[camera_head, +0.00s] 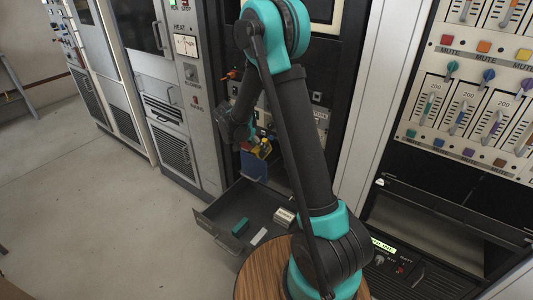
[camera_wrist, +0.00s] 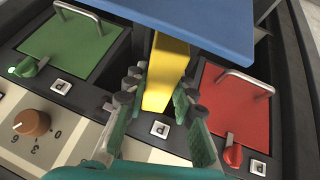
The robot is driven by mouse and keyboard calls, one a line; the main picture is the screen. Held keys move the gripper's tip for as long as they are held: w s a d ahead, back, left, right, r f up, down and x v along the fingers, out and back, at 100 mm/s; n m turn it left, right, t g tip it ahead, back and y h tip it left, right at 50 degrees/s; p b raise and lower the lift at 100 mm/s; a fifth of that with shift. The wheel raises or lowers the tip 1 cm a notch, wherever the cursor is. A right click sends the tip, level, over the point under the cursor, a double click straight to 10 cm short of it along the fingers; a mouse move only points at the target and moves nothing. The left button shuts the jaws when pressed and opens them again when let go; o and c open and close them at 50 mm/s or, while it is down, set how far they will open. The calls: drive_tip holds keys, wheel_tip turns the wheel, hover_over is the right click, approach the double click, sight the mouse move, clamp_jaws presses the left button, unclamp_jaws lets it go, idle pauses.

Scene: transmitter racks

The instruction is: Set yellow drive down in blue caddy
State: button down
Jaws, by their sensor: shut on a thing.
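The yellow drive (camera_wrist: 166,72) is a slim yellow block between the two fingers of my gripper (camera_wrist: 158,105), which is shut on it. In the head view, my gripper (camera_head: 254,143) is at the dark rack with the yellow drive (camera_head: 263,147) at its tip. A blue panel (camera_wrist: 205,22), apparently part of the blue caddy, sticks out across the top of the wrist view, close to the drive's far end. It also shows in the head view (camera_head: 253,166), just below the drive. I cannot tell whether they touch; the caddy's inside is hidden.
A green panel (camera_wrist: 72,42) and a red panel (camera_wrist: 235,105), both with metal handles, flank the drive. A brown knob (camera_wrist: 32,123) is at lower left. Below, an open drawer (camera_head: 213,226) holds a green box (camera_head: 240,227) and a beige box (camera_head: 284,217). Floor at left is clear.

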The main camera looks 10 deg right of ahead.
sight(267, 154)
drive_tip(key=shift+d+f, duration=0.25)
drive_tip(key=shift+f, duration=0.5)
drive_tip(key=shift+s+d+f, duration=0.1)
drive_tip(key=shift+d+f, duration=0.05)
drive_tip(key=shift+d, duration=0.15)
drive_tip(key=d+y, duration=0.1)
drive_tip(key=y, duration=0.1)
drive_tip(key=shift+s+d+r+m+y, duration=0.2)
drive_tip(key=shift+d+m+y, duration=0.1)
drive_tip(key=shift+d+y, duration=0.1)
drive_tip(key=shift+f+y, duration=0.1)
drive_tip(key=shift+y, duration=0.2)
drive_tip(key=shift+f, duration=0.7)
drive_tip(key=shift+f, duration=0.6)
drive_tip(key=c, duration=1.3)
unclamp_jaws()
drive_tip(key=shift+o, duration=0.2)
